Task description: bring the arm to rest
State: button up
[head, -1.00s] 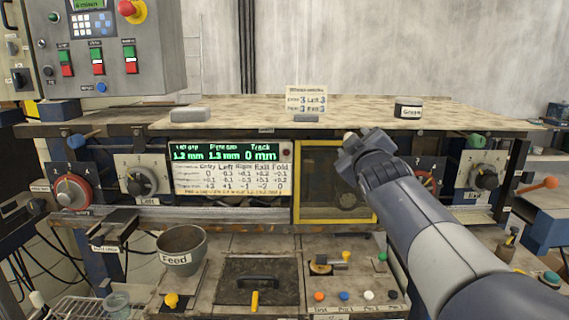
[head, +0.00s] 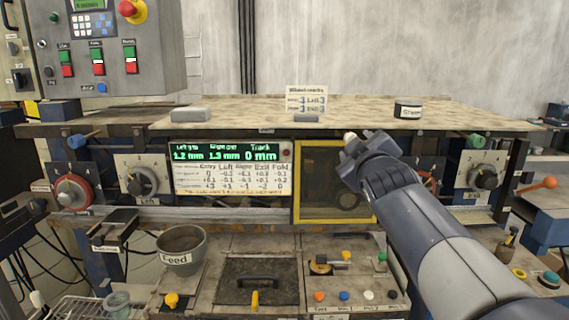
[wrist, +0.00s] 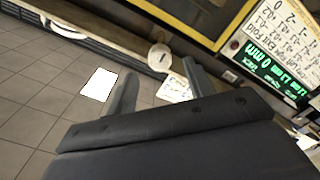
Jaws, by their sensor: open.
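My arm reaches in from the lower right of the head view, and my gripper (head: 352,150) is raised in front of the machine, before the yellow-framed window (head: 334,183). In the wrist view my gripper (wrist: 157,92) shows two dark fingers standing apart with nothing between them. The gripper is small and partly hidden by its own wrist in the head view. It appears apart from the machine front.
The green display panel (head: 230,168) is left of my gripper. Dials (head: 485,177) flank the machine. Below are a Feed cup (head: 181,249), a dark hatch (head: 258,281) and several coloured buttons (head: 344,296). A grey block (head: 191,114) lies on the top plate.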

jog(key=w+n, duration=0.1)
jog(key=n, duration=0.6)
jog(key=w+n, duration=0.2)
jog(key=n, duration=0.5)
jog(key=w+n, duration=0.1)
jog(key=n, duration=0.6)
jog(key=shift+w+f, duration=0.1)
jog(key=shift+w, duration=0.15)
